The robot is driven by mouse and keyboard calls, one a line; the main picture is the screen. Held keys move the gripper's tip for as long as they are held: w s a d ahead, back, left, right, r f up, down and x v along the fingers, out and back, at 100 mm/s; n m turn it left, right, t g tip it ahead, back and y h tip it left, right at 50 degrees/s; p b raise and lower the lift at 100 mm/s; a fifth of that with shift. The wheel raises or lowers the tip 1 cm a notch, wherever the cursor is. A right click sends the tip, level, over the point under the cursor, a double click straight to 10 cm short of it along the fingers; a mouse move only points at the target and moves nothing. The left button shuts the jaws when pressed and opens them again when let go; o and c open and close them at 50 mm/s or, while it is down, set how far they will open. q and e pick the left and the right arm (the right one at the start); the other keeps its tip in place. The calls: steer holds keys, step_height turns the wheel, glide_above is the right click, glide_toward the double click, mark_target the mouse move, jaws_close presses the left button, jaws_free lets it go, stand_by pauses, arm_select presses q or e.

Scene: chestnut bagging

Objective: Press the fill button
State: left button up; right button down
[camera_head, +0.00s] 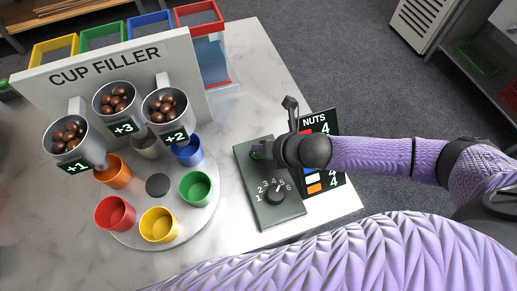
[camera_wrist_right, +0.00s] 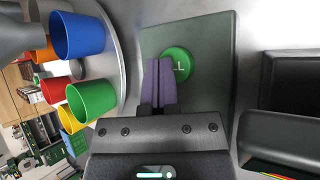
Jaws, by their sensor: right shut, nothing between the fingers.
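The fill button (camera_wrist_right: 180,64) is a round green button with pale lettering, set in a dark green control panel (camera_head: 251,213). In the head view it is mostly hidden by my right gripper (camera_head: 263,151), which reaches over the panel's upper part from the right. In the right wrist view the two purple fingers (camera_wrist_right: 158,68) are closed together and empty. Their tips overlap the button's left side. I cannot tell whether they touch it. A numbered dial (camera_head: 276,197) sits lower on the same panel. My left gripper is not seen.
Left of the panel, a round turntable (camera_head: 142,239) carries several coloured cups, including a green cup (camera_head: 196,188) and a blue cup (camera_head: 187,151). Metal hoppers with nuts (camera_head: 165,104) hang above it. A dark NUTS board (camera_head: 326,125) stands right of the panel, partly behind my arm.

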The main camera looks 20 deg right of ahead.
steer(key=shift+f, duration=0.5)
stand_by(0.5)
steer(key=shift+d+r+p, duration=0.2)
steer(key=shift+r+p, duration=0.5)
steer(key=shift+r, duration=0.15)
step_height(320, 180, up, 5)
steer(key=p, duration=0.5)
steer(key=shift+r+p, duration=0.15)
steer(key=shift+p, duration=0.15)
steer(key=shift+a, duration=0.1)
